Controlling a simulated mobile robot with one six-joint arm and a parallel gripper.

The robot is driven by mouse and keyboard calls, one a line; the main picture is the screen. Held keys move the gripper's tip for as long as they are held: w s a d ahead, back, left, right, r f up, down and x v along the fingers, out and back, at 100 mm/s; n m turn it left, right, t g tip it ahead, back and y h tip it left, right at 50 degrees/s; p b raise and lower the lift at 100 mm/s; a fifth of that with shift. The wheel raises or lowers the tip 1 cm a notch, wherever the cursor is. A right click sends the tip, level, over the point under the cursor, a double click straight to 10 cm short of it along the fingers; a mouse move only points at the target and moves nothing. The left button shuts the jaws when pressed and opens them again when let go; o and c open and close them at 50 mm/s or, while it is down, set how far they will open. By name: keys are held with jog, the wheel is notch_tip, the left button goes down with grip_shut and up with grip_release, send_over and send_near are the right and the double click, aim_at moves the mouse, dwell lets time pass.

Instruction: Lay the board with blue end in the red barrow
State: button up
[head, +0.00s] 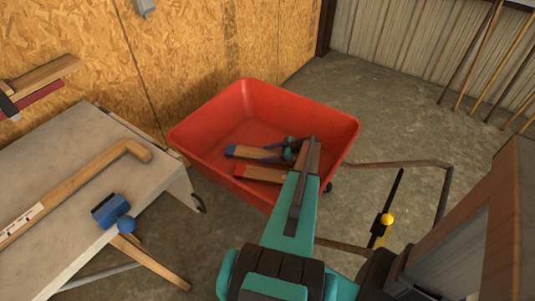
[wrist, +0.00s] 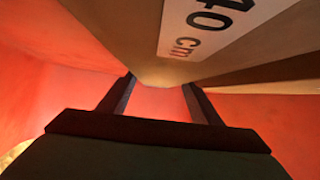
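The board with blue end (head: 258,154) lies low inside the red barrow (head: 185,134), its blue end to the left. My gripper (head: 292,150) is down in the barrow at the right part of this board. In the wrist view, the two dark fingers (wrist: 157,88) stand apart, and a wooden board marked "40 cm" (wrist: 215,28) reaches down between their tips. Its coloured end is out of that view. I cannot tell whether the fingers press on it. My arm hides part of the barrow's front right.
A board with a red end (head: 258,173) lies beside it in the barrow. Poles lean on the back wall. The floor behind the barrow is clear.

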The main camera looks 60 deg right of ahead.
jog(key=o, duration=0.4)
jog(key=shift+o, duration=0.2)
jog(key=shift+r, duration=0.15)
jog(key=v, duration=0.6)
jog(key=shift+b, duration=0.4)
jog(key=shift+v, duration=0.75)
jog(key=shift+r, duration=0.1)
